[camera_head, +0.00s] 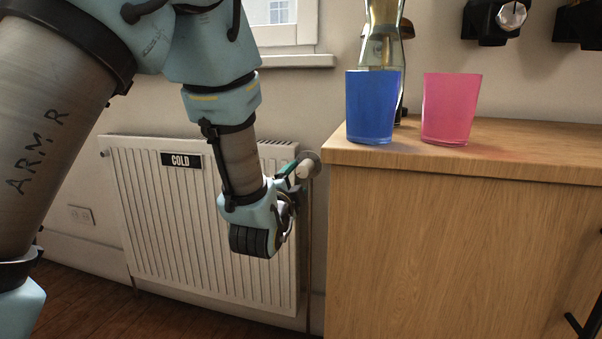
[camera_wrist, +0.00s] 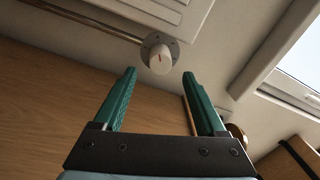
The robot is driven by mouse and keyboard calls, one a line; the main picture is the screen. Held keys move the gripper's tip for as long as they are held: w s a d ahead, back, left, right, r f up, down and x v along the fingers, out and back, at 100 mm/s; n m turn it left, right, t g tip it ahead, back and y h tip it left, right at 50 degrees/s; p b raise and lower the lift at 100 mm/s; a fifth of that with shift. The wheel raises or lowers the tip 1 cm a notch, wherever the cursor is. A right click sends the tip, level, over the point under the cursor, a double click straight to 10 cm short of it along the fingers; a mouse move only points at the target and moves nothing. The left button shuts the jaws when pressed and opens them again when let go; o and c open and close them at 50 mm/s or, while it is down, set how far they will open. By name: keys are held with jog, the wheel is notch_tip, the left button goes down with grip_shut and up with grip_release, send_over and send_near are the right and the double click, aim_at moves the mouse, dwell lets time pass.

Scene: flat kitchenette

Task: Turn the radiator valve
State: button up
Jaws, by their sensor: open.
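The radiator valve is a white round knob (camera_wrist: 160,59) with a small red mark, on a grey round plate at the end of a pipe. In the wrist view it sits just beyond and between my gripper's two green fingertips (camera_wrist: 160,74), which are spread apart and empty. In the head view the valve knob (camera_head: 305,169) is at the radiator's upper right corner, partly behind my gripper (camera_head: 286,172). The gripper's fingers point toward it. I cannot tell from the head view whether they touch it.
The white radiator (camera_head: 150,215) bears a black "COLD" sign (camera_head: 181,161). A wooden cabinet (camera_head: 440,250) stands close on the right, with a blue cup (camera_head: 372,107), a pink cup (camera_head: 450,108) and a glass vessel (camera_head: 381,40) on top. A vertical pipe (camera_head: 309,250) runs below the valve.

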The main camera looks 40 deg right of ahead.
jog(key=shift+v, duration=2.25)
